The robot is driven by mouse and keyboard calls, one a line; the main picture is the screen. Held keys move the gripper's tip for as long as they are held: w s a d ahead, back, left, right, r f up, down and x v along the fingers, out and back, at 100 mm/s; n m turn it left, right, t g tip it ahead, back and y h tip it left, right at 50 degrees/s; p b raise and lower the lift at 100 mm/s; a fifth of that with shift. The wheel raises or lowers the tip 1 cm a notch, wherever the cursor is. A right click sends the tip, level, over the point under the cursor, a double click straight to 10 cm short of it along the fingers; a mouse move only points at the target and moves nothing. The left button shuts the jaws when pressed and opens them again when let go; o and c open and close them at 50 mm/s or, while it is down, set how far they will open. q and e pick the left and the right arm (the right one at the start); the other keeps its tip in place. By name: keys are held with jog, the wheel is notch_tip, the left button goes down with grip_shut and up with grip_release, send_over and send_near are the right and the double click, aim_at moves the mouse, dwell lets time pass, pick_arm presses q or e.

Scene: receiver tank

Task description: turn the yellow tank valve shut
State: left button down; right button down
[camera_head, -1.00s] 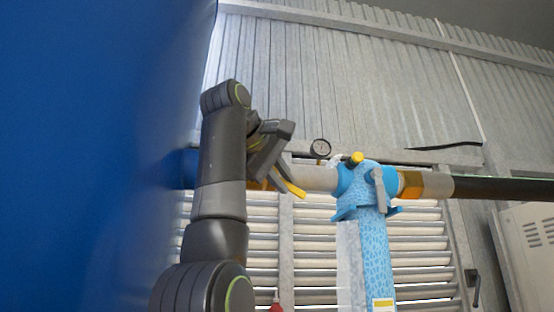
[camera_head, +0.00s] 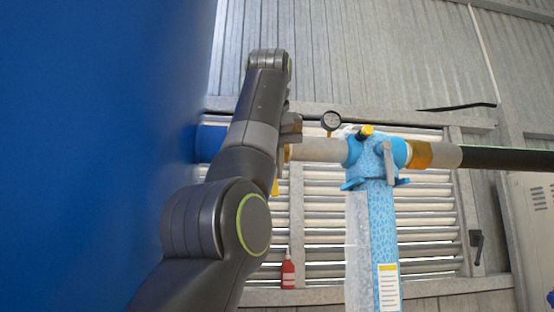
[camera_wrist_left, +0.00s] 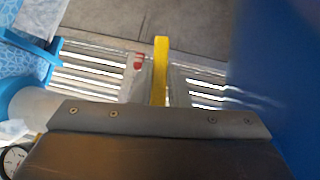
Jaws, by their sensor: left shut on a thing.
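The yellow valve handle (camera_head: 275,187) shows as a short strip pointing down beside my left forearm, below the grey pipe by the blue tank. In the left wrist view the yellow handle (camera_wrist_left: 160,68) juts straight out beyond the grey edge of my left gripper (camera_wrist_left: 160,112). My left gripper (camera_head: 291,128) is shut on the handle. In the head view my own arm hides most of the gripper and the valve body. My right gripper is in neither view.
The blue tank wall (camera_head: 95,130) fills the left side. The grey pipe (camera_head: 320,150) runs right to a light-blue fitting (camera_head: 372,158) on a post. A pressure gauge (camera_head: 331,121) stands above the pipe. A red bottle (camera_head: 288,273) is below, before the slatted panel.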

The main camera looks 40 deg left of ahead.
pick_arm(q)
jog(key=shift+s+a+f+m+g+y, duration=0.3)
jog(key=shift+g+y, duration=0.1)
jog(key=shift+g, duration=0.3)
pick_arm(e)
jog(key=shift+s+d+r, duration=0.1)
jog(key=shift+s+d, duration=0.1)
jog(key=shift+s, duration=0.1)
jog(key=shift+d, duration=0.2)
pick_arm(q)
jog(key=c, duration=1.4)
grip_release()
jog(key=shift+s, duration=0.1)
jog(key=shift+s+r, duration=0.1)
jog(key=shift+r, duration=0.05)
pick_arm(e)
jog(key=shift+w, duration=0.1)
